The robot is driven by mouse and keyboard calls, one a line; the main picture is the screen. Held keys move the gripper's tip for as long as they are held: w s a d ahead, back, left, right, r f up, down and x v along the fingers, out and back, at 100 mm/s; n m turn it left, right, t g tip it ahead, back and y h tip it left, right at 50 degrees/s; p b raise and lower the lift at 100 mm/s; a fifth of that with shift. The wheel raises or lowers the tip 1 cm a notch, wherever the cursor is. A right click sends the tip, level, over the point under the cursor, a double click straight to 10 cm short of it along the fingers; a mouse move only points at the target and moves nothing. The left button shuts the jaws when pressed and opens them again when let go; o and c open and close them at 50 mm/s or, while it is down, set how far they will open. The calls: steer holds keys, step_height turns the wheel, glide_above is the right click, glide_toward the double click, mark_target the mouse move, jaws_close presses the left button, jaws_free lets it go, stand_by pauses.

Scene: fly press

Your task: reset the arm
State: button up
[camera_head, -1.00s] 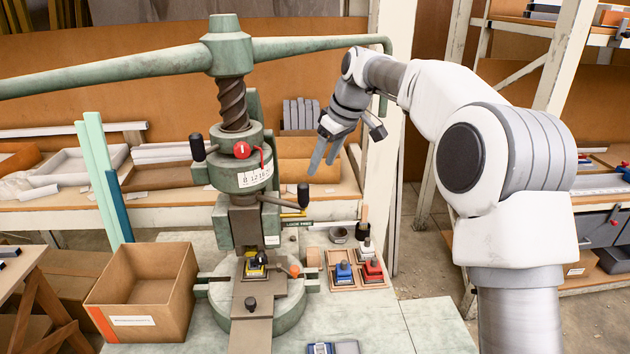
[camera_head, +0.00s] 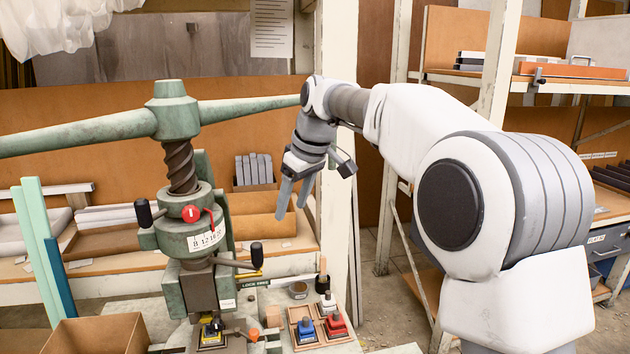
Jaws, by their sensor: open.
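My gripper (camera_head: 293,197) hangs from the end of my arm, fingers pointing down and apart, with nothing between them. It shows in front of the back shelving, to the right of the green fly press (camera_head: 181,180). The arm is raised and bent, its big shoulder joint at the right of the view. The gripper appears clear of the press and its lever. A yellow-and-black block (camera_head: 211,335) sits at the bottom of the press, partly cut off by the lower edge of the view.
A wooden tray (camera_head: 318,344) holding a blue piece (camera_head: 307,328) and a red piece (camera_head: 336,325) lies right of the press. A cardboard box (camera_head: 88,338) is at lower left. A white post (camera_head: 338,200) stands behind the gripper. A green arm of the press (camera_head: 250,108) reaches toward my wrist.

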steer(key=s+d+f+m+t+h, duration=0.1)
steer(key=s+d+m, duration=0.3)
steer(key=s+d, duration=0.6)
steer(key=s+d+m+t+h, duration=0.15)
steer(key=s+d+m, duration=0.4)
steer(key=s, duration=0.85)
steer(key=s+d+f+m, duration=0.1)
steer(key=s+d+f, duration=0.3)
steer(key=s+f, duration=0.2)
steer(key=shift+s+d+f+h, duration=0.15)
steer(key=shift+s+d+h, duration=0.2)
steer(key=shift+s, duration=0.8)
